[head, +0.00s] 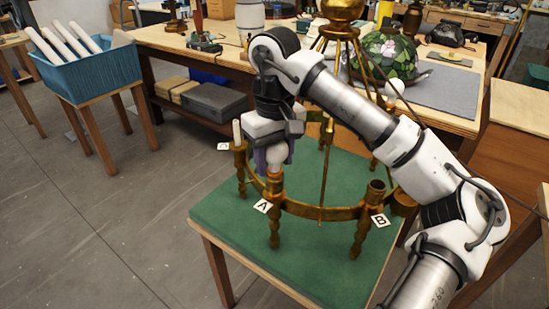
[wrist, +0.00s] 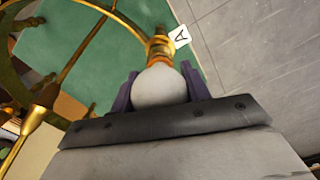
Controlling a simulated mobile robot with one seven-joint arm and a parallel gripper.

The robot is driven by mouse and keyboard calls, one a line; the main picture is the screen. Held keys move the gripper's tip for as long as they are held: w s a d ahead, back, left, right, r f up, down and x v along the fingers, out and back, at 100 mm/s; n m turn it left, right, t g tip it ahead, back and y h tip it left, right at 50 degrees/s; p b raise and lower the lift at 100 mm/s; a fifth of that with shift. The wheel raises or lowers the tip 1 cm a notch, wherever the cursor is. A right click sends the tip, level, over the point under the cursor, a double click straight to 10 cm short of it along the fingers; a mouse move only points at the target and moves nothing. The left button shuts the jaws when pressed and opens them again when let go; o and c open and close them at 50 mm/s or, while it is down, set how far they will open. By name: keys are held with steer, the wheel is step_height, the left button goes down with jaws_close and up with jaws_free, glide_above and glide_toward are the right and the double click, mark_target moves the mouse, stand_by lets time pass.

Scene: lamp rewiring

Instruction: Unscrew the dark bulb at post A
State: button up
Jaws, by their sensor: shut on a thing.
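The bulb (wrist: 160,86) at post A is a pale grey-white globe with no glow. In the wrist view it sits between the two purple fingers of my gripper (wrist: 159,92), which is shut on it. Its base meets the brass socket of post A (wrist: 158,46), beside the white A card (wrist: 180,37). In the head view my gripper (head: 275,157) comes down from above onto the bulb, and post A (head: 274,188) stands upright beneath it. Whether the bulb's thread is still engaged in the socket cannot be told.
The brass ring fixture stands on a green-topped table (head: 300,262). Post B (head: 375,190) has an open, empty-looking top. A white candle-like tube (head: 237,132) stands near card C. A blue basket (head: 88,75) with white tubes is at left. A stained-glass shade (head: 385,50) is behind.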

steer(key=o, duration=1)
